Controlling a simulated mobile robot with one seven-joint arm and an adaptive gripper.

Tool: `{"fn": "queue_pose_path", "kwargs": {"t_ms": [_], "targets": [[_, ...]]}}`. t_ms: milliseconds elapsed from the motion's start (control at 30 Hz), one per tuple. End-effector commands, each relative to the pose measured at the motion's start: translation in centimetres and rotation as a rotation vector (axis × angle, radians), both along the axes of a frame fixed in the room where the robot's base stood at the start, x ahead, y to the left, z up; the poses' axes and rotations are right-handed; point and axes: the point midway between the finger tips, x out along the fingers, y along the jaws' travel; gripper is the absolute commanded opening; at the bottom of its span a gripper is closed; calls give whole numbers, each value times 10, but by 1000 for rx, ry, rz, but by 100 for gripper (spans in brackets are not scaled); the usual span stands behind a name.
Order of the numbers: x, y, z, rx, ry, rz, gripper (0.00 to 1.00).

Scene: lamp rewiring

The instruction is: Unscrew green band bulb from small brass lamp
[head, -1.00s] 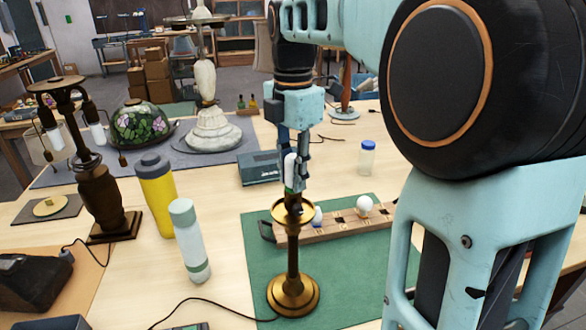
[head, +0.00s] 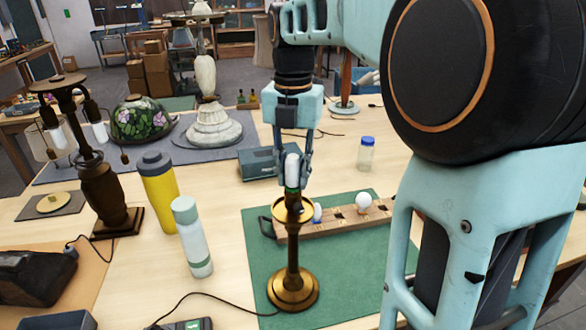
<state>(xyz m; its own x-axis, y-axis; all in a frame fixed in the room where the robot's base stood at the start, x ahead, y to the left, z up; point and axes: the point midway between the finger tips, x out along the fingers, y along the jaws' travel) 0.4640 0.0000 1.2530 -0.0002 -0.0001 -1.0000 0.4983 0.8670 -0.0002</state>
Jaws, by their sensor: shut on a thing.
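The small brass lamp (head: 293,262) stands upright on the green mat (head: 349,282), with a round base, a thin stem and a dish-like collar near the top. The green band bulb (head: 292,168) is white with a green band at its lower end, upright at the top of the lamp. My gripper (head: 291,176) comes down from above and is shut on the bulb, its fingers on either side. Whether the bulb's base is still inside the socket cannot be told.
A wooden bulb rack (head: 347,222) with a white round bulb (head: 363,200) stands just behind the lamp. A white bottle (head: 192,237) and a yellow bottle (head: 158,192) stand to the left. A clear jar (head: 366,154) is behind right. A cord runs along the front.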

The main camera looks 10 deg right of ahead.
Motion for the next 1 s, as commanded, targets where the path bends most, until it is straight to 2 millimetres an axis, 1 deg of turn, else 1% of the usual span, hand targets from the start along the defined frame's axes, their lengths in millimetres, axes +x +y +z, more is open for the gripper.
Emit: {"fn": "queue_pose_path", "kwargs": {"t_ms": [200, 300, 400, 600, 633, 800, 1000], "targets": [[0, 0, 2, 0, 1, 241, 1], [0, 0, 2, 0, 1, 318, 1], [0, 0, 1, 0, 1, 350, 1], [0, 0, 0, -1, 1, 353, 1], [0, 0, 0, -1, 1, 353, 24], [0, 0, 0, -1, 1, 351, 42], [0, 0, 0, 0, 0, 351, 42]]}}
